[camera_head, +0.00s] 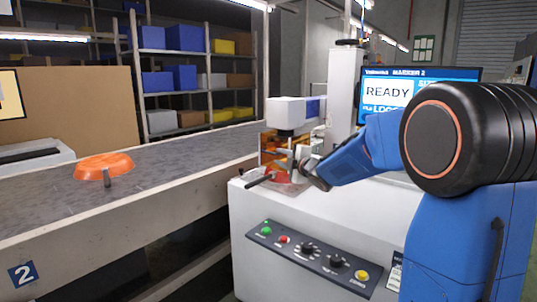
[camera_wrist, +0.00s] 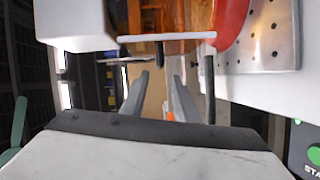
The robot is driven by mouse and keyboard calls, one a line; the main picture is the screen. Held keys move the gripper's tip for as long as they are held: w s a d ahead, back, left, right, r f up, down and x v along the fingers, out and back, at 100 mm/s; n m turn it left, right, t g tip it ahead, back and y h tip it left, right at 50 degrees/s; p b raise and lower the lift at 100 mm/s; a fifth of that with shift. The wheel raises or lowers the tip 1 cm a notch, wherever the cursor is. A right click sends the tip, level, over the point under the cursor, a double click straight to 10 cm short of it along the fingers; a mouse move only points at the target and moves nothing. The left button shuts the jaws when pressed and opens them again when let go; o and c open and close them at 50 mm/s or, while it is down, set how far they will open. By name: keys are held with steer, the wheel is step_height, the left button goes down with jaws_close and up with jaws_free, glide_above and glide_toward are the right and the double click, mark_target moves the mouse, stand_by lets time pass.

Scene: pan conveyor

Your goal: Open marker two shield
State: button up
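The marker two machine (camera_head: 300,215) is a white cabinet with a screen (camera_head: 420,88) reading "MARKER 2" and "READY". Its amber shield (camera_head: 268,148) stands under the white marking head, and shows at the top of the wrist view (camera_wrist: 180,18) with a pale lower edge. A red pan (camera_head: 280,178) lies at the shield's foot, and its red side shows in the wrist view (camera_wrist: 232,18). My gripper (camera_head: 297,163) is beside the shield. In the wrist view its two fingers (camera_wrist: 161,85) are apart with nothing between them. Whether they touch the shield cannot be told.
An orange pan (camera_head: 103,166) lies on the grey conveyor (camera_head: 170,165) at left. A control panel (camera_head: 310,257) with knobs and buttons is on the cabinet front. A perforated plate (camera_wrist: 275,35) is at upper right in the wrist view. Shelves with bins stand behind.

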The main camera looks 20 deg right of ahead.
mark_target(270, 153)
steer(key=x, duration=1)
steer(key=shift+w, duration=0.25)
jaws_close()
